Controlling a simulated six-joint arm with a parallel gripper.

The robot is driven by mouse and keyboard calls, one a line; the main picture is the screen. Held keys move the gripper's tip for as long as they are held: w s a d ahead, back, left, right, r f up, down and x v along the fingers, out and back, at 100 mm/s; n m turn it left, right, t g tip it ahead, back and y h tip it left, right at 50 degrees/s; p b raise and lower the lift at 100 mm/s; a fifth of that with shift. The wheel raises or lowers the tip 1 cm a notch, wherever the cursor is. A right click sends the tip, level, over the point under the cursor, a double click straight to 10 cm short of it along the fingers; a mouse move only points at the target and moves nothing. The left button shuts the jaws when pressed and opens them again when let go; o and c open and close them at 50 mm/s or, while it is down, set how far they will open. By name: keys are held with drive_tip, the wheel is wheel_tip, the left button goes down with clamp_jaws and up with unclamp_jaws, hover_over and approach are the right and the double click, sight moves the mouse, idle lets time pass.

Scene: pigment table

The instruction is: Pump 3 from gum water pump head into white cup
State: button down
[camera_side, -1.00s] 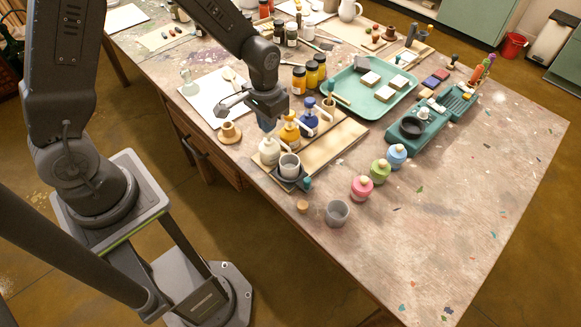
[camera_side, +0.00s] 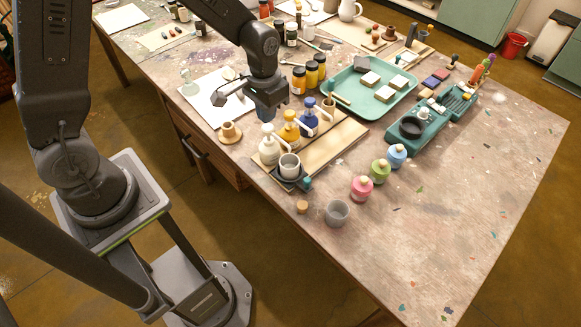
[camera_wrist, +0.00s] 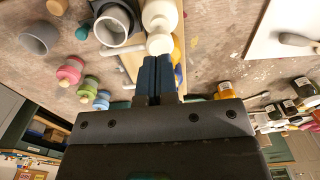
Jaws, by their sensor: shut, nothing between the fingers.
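The cream-white pump bottle (camera_side: 269,152), which I take to be the gum water, stands at the near end of a wooden board, its head up. In the wrist view its pump head (camera_wrist: 160,44) shows just beyond my fingertips. The white cup (camera_side: 289,163) stands upright in a dark holder beside it; in the wrist view the cup (camera_wrist: 114,25) is left of the bottle. Its contents cannot be made out. My gripper (camera_side: 265,115) is shut and empty, above and behind the pump head. The blue fingers (camera_wrist: 157,62) are together in the wrist view.
Yellow (camera_side: 290,132) and blue (camera_side: 309,122) pump bottles stand in a row behind the white one. A grey cup (camera_side: 337,213), a cork (camera_side: 302,207) and pink, green and light blue bottles (camera_side: 397,156) stand to the right. The table's right side is clear.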

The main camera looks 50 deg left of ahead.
sight(268, 127)
drive_tip(key=shift+f, duration=0.2)
drive_tip(key=shift+f, duration=1.65)
drive_tip(key=shift+r, duration=1.85)
drive_tip(key=shift+r, duration=3)
